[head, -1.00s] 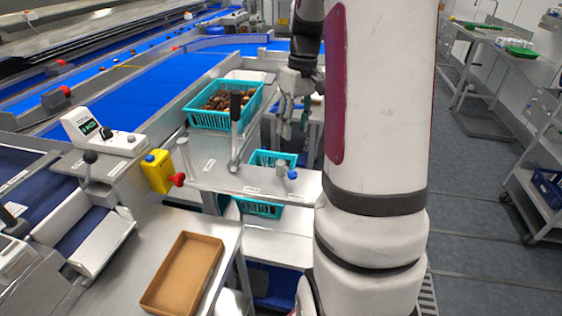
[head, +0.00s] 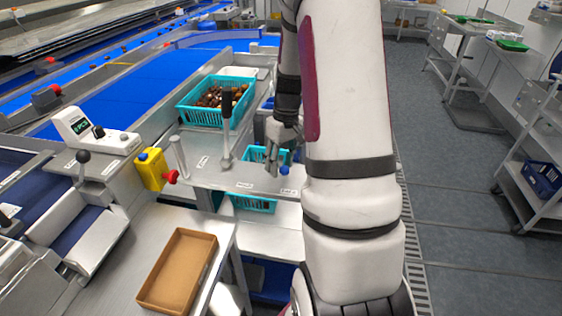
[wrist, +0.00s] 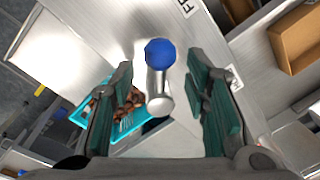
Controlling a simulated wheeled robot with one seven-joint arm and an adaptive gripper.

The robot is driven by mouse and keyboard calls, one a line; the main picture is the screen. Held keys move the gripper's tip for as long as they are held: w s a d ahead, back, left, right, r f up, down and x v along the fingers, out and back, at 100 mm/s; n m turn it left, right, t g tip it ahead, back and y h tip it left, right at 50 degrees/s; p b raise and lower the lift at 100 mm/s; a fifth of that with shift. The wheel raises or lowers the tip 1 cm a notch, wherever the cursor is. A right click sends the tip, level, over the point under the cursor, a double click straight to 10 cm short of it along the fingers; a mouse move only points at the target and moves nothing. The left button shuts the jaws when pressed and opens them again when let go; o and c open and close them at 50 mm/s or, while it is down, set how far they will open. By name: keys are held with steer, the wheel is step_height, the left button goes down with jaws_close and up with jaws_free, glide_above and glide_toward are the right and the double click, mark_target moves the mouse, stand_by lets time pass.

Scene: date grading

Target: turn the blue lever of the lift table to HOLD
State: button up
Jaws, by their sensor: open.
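The blue lever, with a round blue knob (head: 284,170) on a short grey arm, stands on the metal panel (head: 215,174). In the wrist view the blue knob (wrist: 160,53) and its grey arm lie between the two green-padded fingers of my gripper (wrist: 160,66). The fingers are open, with gaps on both sides of the lever. In the head view my gripper (head: 272,158) points down at the lever and partly hides it.
A black-handled lever (head: 226,122) and a red knob (head: 171,177) by a yellow box (head: 151,169) stand left of my gripper. A teal crate of dates (head: 180,112) is behind. Another teal crate (head: 252,206) sits below the panel. A cardboard tray (head: 148,300) lies at front.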

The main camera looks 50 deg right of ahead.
jaws_close()
steer(key=shift+a+m, duration=0.2)
steer(key=shift+m, duration=0.5)
steer(key=shift+w+a+m, duration=0.15)
steer(key=shift+a+m, duration=0.25)
steer(key=shift+m, duration=0.8)
steer(key=m, duration=0.3)
steer(key=a+m, duration=0.1)
steer(key=shift+w+a+m+t+b, duration=0.1)
steer(key=shift+w+m+t+b, duration=0.2)
steer(key=shift+w+t+b, duration=0.1)
steer(key=m, duration=0.1)
steer(key=w+m, duration=0.1)
steer(key=m, duration=0.1)
steer(key=m+h, duration=0.1)
steer(key=m, duration=0.1)
steer(key=shift+w+a, duration=0.2)
steer(key=shift+a, duration=0.2)
steer(key=m, duration=0.2)
steer(key=w+m, duration=0.1)
steer(key=shift+m, duration=0.4)
steer(key=shift+w+m+h, duration=0.15)
steer(key=shift+w+m, duration=0.05)
steer(key=shift+m, duration=0.45)
steer(key=shift+w+m+h, duration=0.15)
steer(key=shift+w+m, duration=0.05)
steer(key=shift+m, duration=0.45)
steer(key=shift+w, duration=0.1)
